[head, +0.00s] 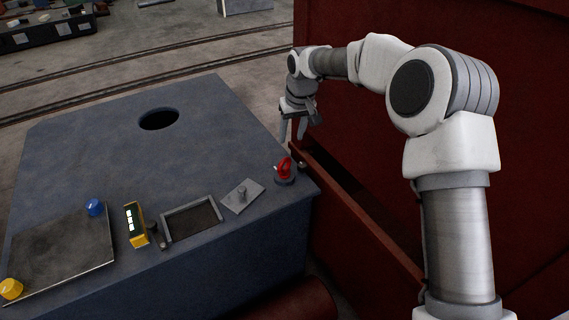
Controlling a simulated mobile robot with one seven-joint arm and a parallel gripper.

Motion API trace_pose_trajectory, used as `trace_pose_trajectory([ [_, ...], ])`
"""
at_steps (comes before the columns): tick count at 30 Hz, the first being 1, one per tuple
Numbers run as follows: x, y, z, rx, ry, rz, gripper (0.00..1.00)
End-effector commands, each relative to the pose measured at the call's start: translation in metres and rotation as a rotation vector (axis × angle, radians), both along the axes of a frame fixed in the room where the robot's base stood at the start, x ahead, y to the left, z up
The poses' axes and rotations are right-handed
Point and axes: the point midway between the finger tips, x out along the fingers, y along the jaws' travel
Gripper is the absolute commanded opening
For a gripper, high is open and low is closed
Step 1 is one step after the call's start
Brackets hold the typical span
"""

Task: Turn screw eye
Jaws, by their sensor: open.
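A small red upright piece (285,168) stands on a dark round base at the right front corner of the blue-grey machine top. It may be the screw eye, but it is too small to make out an eye shape for sure. My gripper (293,136) points down, open and empty, near the right edge of the machine top. It shows above and behind the red piece in the picture, apart from it.
The machine top (90,135) has a round hole (159,119). Along its front are a grey plate with a small lever (242,196), a rectangular frame (191,219), a yellow box (135,225), and blue (95,207) and yellow (11,289) knobs. A dark red wall (400,190) stands close at right.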

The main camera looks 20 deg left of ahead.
Motion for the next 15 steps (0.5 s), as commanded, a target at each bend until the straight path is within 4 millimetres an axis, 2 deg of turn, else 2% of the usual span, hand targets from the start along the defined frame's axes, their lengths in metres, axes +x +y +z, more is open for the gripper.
trace_pose_trajectory([
  [7, -0.008, 0.019, -0.005, -0.050, -0.008, -0.318, 0.50],
  [15, -0.016, 0.039, 0.000, -0.061, -0.072, -0.680, 0.50],
])
